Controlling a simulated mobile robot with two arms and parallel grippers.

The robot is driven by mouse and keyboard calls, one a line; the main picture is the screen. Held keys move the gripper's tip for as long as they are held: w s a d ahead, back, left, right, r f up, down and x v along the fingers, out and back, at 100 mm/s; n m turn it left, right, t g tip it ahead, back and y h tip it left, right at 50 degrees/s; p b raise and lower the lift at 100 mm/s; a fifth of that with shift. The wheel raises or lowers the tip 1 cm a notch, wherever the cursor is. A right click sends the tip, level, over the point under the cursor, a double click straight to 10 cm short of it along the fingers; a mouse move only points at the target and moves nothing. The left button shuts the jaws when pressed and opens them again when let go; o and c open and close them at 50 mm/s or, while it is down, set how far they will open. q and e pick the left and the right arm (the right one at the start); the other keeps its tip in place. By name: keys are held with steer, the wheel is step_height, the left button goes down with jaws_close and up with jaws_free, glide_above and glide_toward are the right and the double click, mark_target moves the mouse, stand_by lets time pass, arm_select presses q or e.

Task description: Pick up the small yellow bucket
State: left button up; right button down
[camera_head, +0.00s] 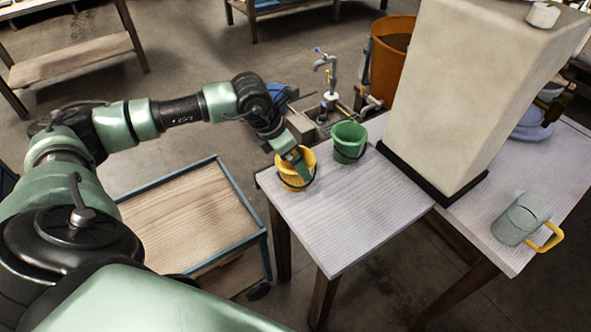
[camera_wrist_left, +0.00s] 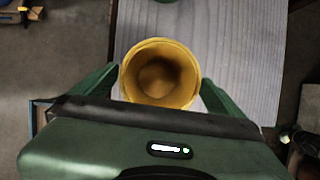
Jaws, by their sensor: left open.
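The small yellow bucket (camera_head: 296,172) stands upright at the left corner of the wooden table. In the left wrist view, the yellow bucket (camera_wrist_left: 160,74) is seen from above, with its round opening facing up and its inside empty. My left gripper (camera_head: 298,166) is at the bucket, reaching down from the left. In the left wrist view, its two green fingers (camera_wrist_left: 160,88) are spread, one on each side of the bucket. Whether they touch its wall I cannot tell. My right gripper is not in view.
A green bucket (camera_head: 348,142) stands close behind the yellow one on the table (camera_head: 345,218). A blue-framed cart (camera_head: 180,215) is at the left.

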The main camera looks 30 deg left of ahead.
arm_select(q)
steer(key=shift+x, duration=1.05)
steer(key=c, duration=1.4)
steer(key=shift+r, duration=0.1)
steer(key=shift+c, duration=0.2)
